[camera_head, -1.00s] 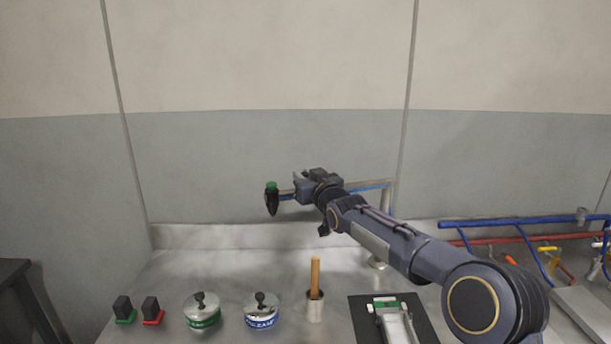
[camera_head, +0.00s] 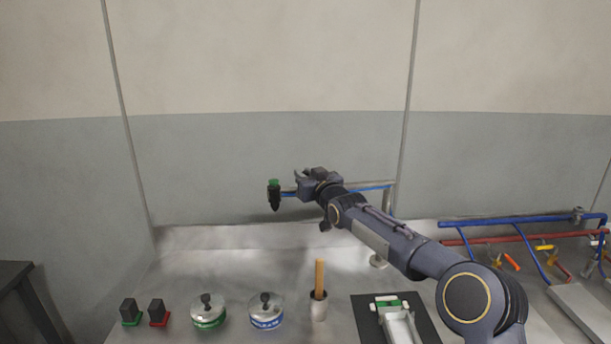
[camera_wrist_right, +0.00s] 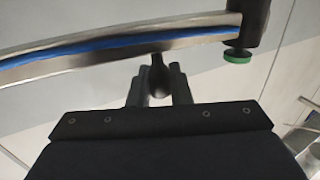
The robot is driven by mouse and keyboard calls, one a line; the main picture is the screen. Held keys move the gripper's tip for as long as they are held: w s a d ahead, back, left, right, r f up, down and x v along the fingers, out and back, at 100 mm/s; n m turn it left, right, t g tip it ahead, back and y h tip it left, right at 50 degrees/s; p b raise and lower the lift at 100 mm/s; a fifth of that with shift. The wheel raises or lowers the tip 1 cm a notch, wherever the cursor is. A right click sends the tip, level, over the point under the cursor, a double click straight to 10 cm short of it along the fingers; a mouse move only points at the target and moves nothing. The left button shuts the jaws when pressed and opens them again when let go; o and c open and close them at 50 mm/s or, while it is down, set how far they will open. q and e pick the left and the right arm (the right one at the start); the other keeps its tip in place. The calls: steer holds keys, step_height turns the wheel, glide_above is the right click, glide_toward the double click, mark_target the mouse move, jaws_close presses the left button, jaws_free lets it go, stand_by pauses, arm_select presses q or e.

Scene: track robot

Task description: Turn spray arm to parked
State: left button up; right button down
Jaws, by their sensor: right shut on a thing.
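The spray arm (camera_head: 372,187) is a metal tube with a blue line along it, running level from an upright post towards the left. A dark nozzle with a green cap (camera_head: 274,195) hangs at its left end. My right gripper (camera_head: 300,181) is at the arm near the nozzle. In the right wrist view the tube (camera_wrist_right: 95,50) crosses above the fingers, and the green-ringed nozzle (camera_wrist_right: 238,54) is at upper right. The fingers (camera_wrist_right: 158,88) are shut on a small dark handle (camera_wrist_right: 157,72) beside the tube. My left gripper is not in view.
On the metal counter stand a green and a red block (camera_head: 157,312), two round lidded tins (camera_head: 266,309), a cup with a wooden stick (camera_head: 319,302) and a black mat (camera_head: 432,332). Blue and red pipes (camera_head: 510,219) lie at right. A wall is behind.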

steer(key=c, duration=1.4)
jaws_free()
steer(key=shift+s+d+b, duration=0.25)
steer(key=shift+s+b, duration=0.15)
steer(key=shift+b, duration=0.05)
steer(key=b+v, duration=0.2)
steer(key=v, duration=0.4)
steer(key=shift+s+d+b, duration=0.15)
steer(key=shift+s+b, duration=0.2)
steer(key=shift+s, duration=0.05)
